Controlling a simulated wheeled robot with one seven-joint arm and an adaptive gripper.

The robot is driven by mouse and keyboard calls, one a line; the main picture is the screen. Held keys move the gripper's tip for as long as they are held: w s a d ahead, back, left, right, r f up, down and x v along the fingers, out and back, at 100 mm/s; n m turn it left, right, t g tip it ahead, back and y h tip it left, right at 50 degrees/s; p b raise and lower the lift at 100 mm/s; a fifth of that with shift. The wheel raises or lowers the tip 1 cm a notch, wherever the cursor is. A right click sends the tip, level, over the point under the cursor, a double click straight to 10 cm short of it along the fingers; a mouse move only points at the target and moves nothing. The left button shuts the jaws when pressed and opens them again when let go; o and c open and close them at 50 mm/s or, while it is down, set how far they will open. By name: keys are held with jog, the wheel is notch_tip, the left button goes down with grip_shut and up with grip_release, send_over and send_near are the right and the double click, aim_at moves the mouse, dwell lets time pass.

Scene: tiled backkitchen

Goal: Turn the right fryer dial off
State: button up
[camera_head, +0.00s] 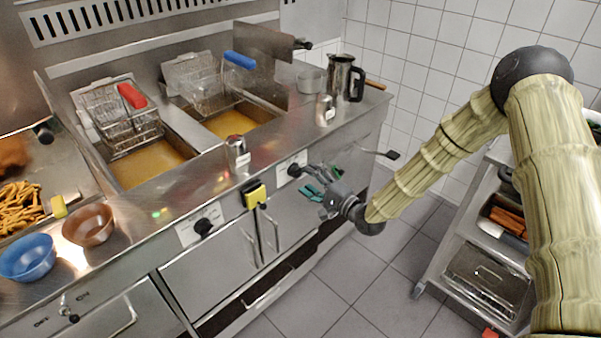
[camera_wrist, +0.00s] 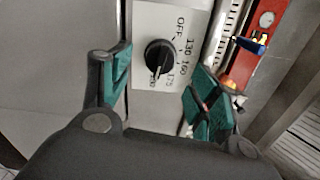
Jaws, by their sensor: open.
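The right fryer dial (camera_head: 294,170) is a black knob on a white plate on the steel front panel, below the right fryer basin (camera_head: 236,122). In the wrist view the dial (camera_wrist: 158,56) sits on its white plate marked OFF, 130, 160 and higher figures. Its pointer faces the lower, high-number end, away from OFF. My gripper (camera_head: 316,182) is open and empty in front of the panel. In the wrist view its green-padded fingers (camera_wrist: 160,90) stand apart on either side of the dial, with no visible contact.
The left fryer dial (camera_head: 203,227) is further left on the same panel. A yellow item (camera_head: 254,195) hangs between the dials. A steel jug (camera_head: 343,78) and shakers stand on the counter. A shelf cart (camera_head: 480,262) stands at the right. The tiled floor between is clear.

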aim_at(301, 174)
jog(key=shift+p+x, duration=0.3)
jog(key=shift+x, duration=1.95)
jog(key=shift+c, duration=0.3)
jog(key=c, duration=0.9)
